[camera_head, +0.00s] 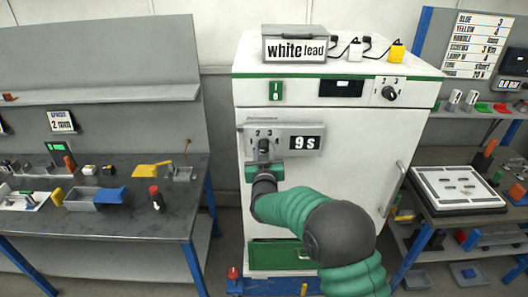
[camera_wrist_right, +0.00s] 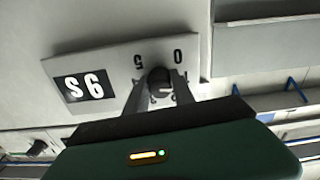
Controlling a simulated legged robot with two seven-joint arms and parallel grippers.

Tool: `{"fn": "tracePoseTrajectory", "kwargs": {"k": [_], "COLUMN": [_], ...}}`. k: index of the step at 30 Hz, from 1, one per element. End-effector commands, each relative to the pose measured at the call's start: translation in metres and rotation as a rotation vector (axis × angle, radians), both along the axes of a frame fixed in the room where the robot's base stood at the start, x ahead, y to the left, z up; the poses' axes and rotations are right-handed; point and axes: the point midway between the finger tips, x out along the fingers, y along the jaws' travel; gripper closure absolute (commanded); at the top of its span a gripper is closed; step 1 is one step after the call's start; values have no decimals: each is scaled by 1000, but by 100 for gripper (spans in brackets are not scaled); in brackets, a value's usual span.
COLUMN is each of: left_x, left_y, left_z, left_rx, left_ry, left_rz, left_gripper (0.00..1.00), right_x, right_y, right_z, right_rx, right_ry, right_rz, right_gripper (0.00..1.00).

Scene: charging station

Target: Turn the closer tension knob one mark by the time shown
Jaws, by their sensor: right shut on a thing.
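The tension knob (camera_wrist_right: 159,76) is a small black knob on a grey panel (camera_head: 285,129) on the front of the white cabinet. Marks and numbers ring it; 2 and 3 show above it in the head view. A display (camera_head: 305,143) beside it reads "9 s"; it is upside down in the wrist view (camera_wrist_right: 83,86). My right gripper (camera_head: 264,155) is at the panel, and in the wrist view its two fingers (camera_wrist_right: 158,92) close on either side of the knob. The fingers partly hide the knob and its pointer. My left gripper is not in view.
A second black knob (camera_head: 389,93) sits higher on the cabinet (camera_head: 345,180), right of a dark display (camera_head: 341,88). A "white lead" box (camera_head: 295,46) stands on top. Benches with parts stand left (camera_head: 130,215) and right. A cabinet handle (camera_head: 392,188) sticks out at right.

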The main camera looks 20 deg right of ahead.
Motion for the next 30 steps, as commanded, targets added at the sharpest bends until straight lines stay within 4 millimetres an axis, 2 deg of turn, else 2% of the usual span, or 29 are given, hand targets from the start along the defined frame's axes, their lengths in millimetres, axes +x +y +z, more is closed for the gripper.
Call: {"fn": "tracePoseTrajectory", "kwargs": {"k": [11,21,30], "left_x": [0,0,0], "left_y": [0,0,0], "left_z": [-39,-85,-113], "left_rx": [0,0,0], "left_ry": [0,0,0], "left_rz": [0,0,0], "left_gripper": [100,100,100], "right_x": [0,0,0], "right_y": [1,2,2], "right_z": [-7,-8,-6], "right_rx": [192,495,726], "right_ry": [-55,-141,-205], "right_rz": [2,1,0], "right_gripper": [100,100,100]}}
